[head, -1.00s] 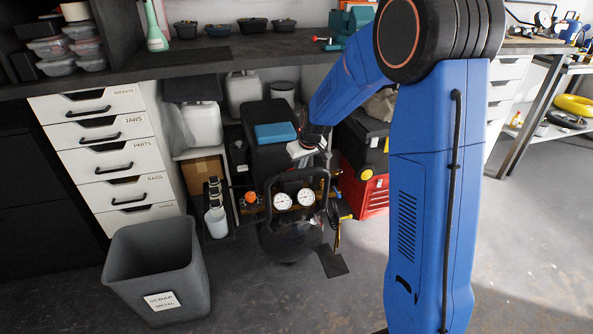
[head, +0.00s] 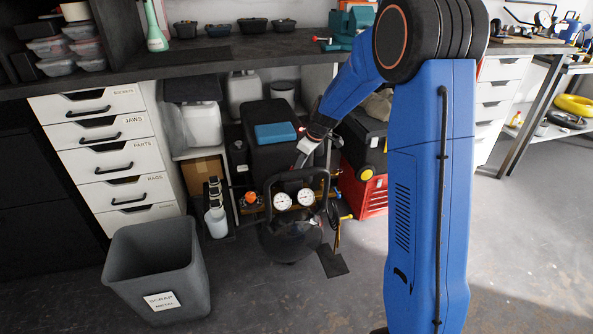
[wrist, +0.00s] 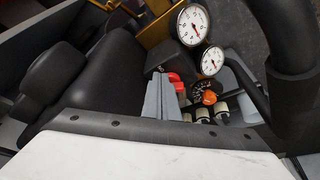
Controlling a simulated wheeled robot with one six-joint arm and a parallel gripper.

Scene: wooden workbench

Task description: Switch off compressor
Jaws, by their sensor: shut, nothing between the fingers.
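The black compressor (head: 285,243) stands under the workbench, with a dark loop handle and two white gauges (head: 283,201) on its front. In the wrist view the gauges (wrist: 192,25) are at upper middle. An orange knob (head: 250,198) sits left of the gauges; it also shows in the wrist view (wrist: 209,97). A small red part (wrist: 176,82), perhaps the switch, lies just beyond my fingertips. My gripper (head: 305,156) is above and behind the handle. In the wrist view its grey fingers (wrist: 160,96) are shut and empty; contact with the red part cannot be told.
The scrap metal bin (head: 150,265) stands left of the compressor, beside the white drawers (head: 110,150). Small bottles (head: 215,215) stand near the compressor's left side. The floor in front is clear.

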